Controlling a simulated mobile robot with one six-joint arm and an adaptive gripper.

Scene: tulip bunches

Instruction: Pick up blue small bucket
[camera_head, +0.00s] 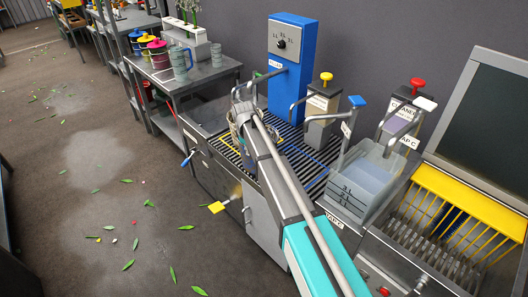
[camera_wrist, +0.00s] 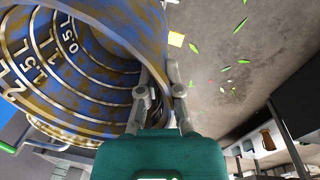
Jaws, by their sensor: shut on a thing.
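A small bucket (camera_wrist: 75,92) fills the left of the wrist view. Its inside is blue with brown-yellow stains and white litre marks such as 0.5L, 1.5L and 2L. My gripper (camera_wrist: 160,78) is shut on the bucket's wall near its rim, one finger inside and one outside. In the head view the bucket (camera_head: 234,124) shows only in part at the left of the slatted rack, mostly hidden behind my arm. My gripper (camera_head: 243,97) is partly hidden there too. I cannot tell whether the bucket touches the rack.
A blue dispenser (camera_head: 291,70) stands behind the rack. Grey taps and a clear container (camera_head: 362,178) stand to the right, by a yellow slotted rack (camera_head: 465,207). A table at left holds blue, yellow and pink lidded pots (camera_head: 157,55). The floor at left is mostly open, with scattered leaves.

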